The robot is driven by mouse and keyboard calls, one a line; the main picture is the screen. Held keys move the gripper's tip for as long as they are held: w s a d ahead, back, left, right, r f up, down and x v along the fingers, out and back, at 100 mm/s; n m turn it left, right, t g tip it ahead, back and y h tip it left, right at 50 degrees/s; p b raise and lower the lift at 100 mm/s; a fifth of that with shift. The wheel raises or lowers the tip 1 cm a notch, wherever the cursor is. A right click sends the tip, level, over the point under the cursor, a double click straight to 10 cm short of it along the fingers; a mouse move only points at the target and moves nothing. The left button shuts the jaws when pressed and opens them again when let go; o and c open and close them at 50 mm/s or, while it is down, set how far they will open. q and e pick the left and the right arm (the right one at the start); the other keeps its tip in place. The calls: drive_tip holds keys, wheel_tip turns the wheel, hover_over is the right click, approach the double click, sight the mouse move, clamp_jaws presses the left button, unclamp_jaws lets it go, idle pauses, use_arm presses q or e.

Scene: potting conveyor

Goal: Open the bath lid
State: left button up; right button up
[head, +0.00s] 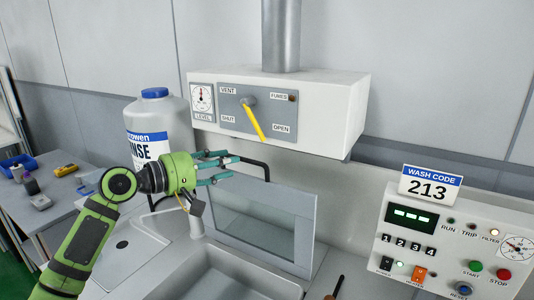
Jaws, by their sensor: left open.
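The bath lid appears to be the grey-framed clear panel (305,235) behind the sink basin (235,285). It stands steeply tilted or upright; its hinge is not clear. A black bent bar (266,168) shows at its top edge, probably its handle. My left gripper (233,166) is open, its teal fingers pointing right at the panel's upper left corner, close to the bar. I see nothing between the fingers, and contact with the bar cannot be told. My right gripper is not in view.
A white hood box (335,115) with a yellow lever (255,122) hangs above. A rinse bottle (158,115) stands behind my left arm. A side table (60,205) holds small items.

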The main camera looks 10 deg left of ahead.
sight(243, 159)
use_arm(q)
drive_tip(key=p+x, duration=0.3)
drive_tip(key=x, duration=0.2)
drive_tip(key=shift+w+d+r, duration=0.1)
drive_tip(key=shift+r, duration=0.1)
drive_tip(key=shift+w+d+f, duration=0.1)
drive_tip(key=shift+w+d, duration=0.1)
clamp_jaws()
drive_tip(key=shift+f, duration=0.1)
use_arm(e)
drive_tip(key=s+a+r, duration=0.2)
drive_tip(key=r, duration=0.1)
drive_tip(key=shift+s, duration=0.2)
